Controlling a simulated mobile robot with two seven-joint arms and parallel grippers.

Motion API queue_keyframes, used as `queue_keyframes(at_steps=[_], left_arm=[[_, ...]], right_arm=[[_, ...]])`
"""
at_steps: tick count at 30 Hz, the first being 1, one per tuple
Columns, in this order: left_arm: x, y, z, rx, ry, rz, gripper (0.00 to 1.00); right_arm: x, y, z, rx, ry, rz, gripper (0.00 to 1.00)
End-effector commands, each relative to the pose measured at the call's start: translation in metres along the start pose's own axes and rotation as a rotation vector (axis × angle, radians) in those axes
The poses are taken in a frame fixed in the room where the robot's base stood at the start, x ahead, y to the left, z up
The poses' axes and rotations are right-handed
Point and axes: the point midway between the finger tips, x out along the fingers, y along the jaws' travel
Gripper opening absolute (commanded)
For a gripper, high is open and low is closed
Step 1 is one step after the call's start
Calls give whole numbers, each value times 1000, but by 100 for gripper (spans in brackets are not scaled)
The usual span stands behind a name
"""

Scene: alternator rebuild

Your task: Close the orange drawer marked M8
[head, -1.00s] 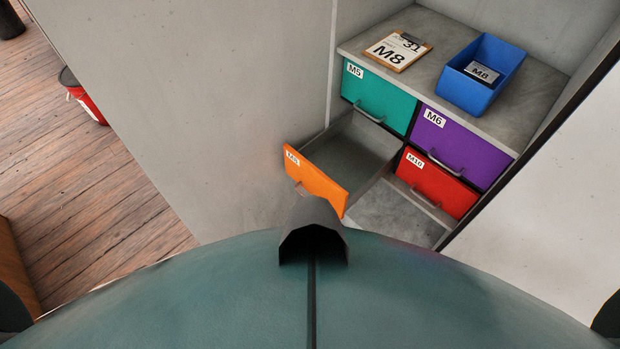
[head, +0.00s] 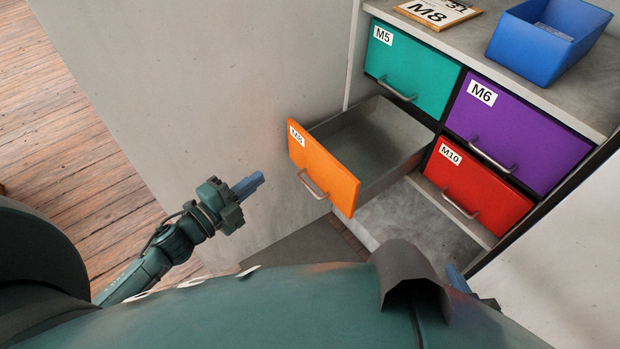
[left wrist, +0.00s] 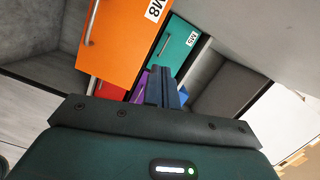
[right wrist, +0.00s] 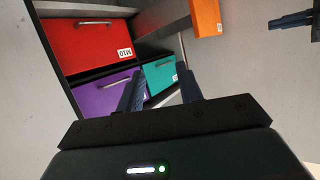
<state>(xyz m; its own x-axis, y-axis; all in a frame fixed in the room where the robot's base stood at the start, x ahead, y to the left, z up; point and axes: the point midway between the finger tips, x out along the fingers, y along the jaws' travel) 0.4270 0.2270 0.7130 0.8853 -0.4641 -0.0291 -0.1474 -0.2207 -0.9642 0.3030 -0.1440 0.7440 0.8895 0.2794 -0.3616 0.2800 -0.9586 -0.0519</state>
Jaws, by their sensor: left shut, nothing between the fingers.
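The orange drawer marked M8 (head: 325,172) stands pulled out of the cabinet's lower left bay, and its empty grey inside shows. Its bar handle (head: 313,186) is on the front face. The drawer front also shows in the left wrist view (left wrist: 125,40) and at the top of the right wrist view (right wrist: 206,16). My left gripper (head: 258,182) is shut and empty, left of the drawer front and apart from it. Its closed fingers show in the left wrist view (left wrist: 164,88). My right gripper (right wrist: 160,85) is open and empty; in the head view my body mostly hides it.
The teal M5 (head: 410,75), purple M6 (head: 520,135) and red M10 (head: 480,190) drawers are in the cabinet. A blue bin (head: 545,45) and an M8 card (head: 436,12) lie on top. A grey wall (head: 220,90) is left of the drawer.

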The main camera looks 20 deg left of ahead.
Motion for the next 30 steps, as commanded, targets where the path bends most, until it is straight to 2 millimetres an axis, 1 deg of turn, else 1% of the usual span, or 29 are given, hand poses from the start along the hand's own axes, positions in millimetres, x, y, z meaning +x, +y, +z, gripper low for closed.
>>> queue_keyframes(at_steps=[1,2,3,6,8,11,14,24,27,30], left_arm=[[3,16,8,87,53,-3,0],[3,18,8,128,81,-4,0],[4,20,9,177,115,-5,0],[4,23,9,250,167,-5,0],[5,22,9,270,181,-5,0],[13,20,7,275,186,-7,0],[28,20,4,274,186,-8,0],[99,22,-10,269,185,-8,0],[116,22,-13,269,183,-8,0],[128,23,-15,269,183,-7,0]], right_arm=[[4,0,12,1,24,-4,36],[4,-1,12,2,38,-6,36],[3,-1,10,2,54,-7,36],[1,-2,7,4,76,-10,36],[0,-2,5,4,82,-11,36],[0,-3,3,4,84,-11,36],[0,-3,4,3,83,-11,36],[2,-3,7,-4,79,-13,36],[3,-3,8,-7,78,-14,36],[4,-3,9,-9,77,-15,36]])
